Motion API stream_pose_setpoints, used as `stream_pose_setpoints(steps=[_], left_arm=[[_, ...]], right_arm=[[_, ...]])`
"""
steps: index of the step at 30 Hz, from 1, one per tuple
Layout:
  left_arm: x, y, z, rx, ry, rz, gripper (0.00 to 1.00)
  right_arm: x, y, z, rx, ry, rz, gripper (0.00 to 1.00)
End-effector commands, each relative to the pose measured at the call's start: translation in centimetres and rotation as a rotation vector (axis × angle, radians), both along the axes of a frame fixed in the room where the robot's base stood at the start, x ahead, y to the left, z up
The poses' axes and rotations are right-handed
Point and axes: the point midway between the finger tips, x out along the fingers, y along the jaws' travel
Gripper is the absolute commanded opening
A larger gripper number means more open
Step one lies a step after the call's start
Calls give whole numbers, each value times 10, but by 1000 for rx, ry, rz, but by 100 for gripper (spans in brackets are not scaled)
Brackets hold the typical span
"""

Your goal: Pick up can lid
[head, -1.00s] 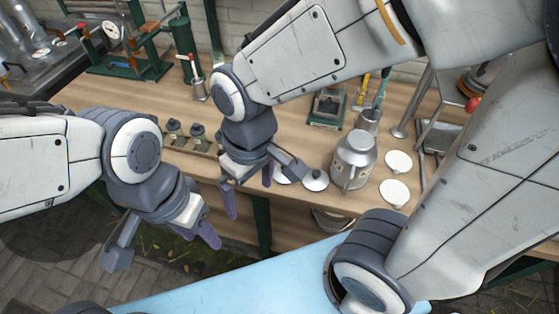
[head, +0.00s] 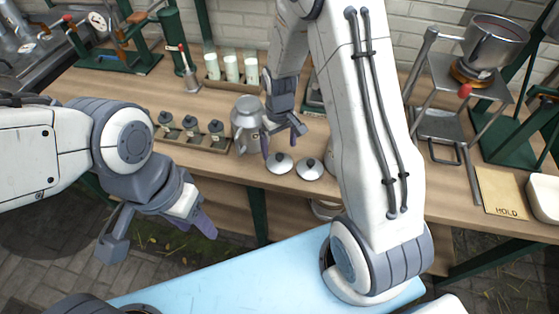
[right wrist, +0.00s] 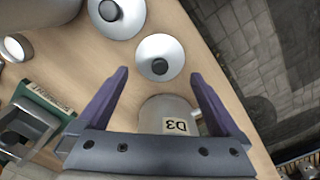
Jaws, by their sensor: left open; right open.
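Two pale round lids with dark knobs lie side by side on the wooden bench, a left lid (head: 279,164) and a right lid (head: 310,169). My right gripper (head: 281,141) is open and empty, behind and above the left lid. In the right wrist view, the left lid (right wrist: 159,57) shows just past its fingertips (right wrist: 161,76), and the right lid (right wrist: 115,16) is farther up. A metal can marked D3 (right wrist: 168,113) shows between the fingers, not gripped. My left gripper (head: 158,231) is open and empty, in front of the bench.
A metal can (head: 246,116) stands left of my right gripper. A rack (head: 182,137) of small jars is farther left, with pale cups (head: 232,68) behind. A pot (head: 495,45) sits on a stand at right. My right arm hides part of the bench.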

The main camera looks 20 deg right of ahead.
Motion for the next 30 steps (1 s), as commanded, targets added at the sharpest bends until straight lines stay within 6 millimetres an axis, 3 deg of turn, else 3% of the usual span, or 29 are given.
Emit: stream_pose_setpoints(steps=[11,20,24,27,30], left_arm=[[0,0,13,0,0,0,50],[0,0,13,0,0,0,50],[0,0,13,0,0,0,50],[0,0,13,0,0,0,50],[0,0,12,0,0,0,50]], right_arm=[[0,-1,-46,0,4,0,100],[0,-1,-51,0,0,0,100],[0,-1,-51,0,1,0,46],[0,-1,-51,1,2,0,13],[-1,-1,-52,0,4,0,6]])
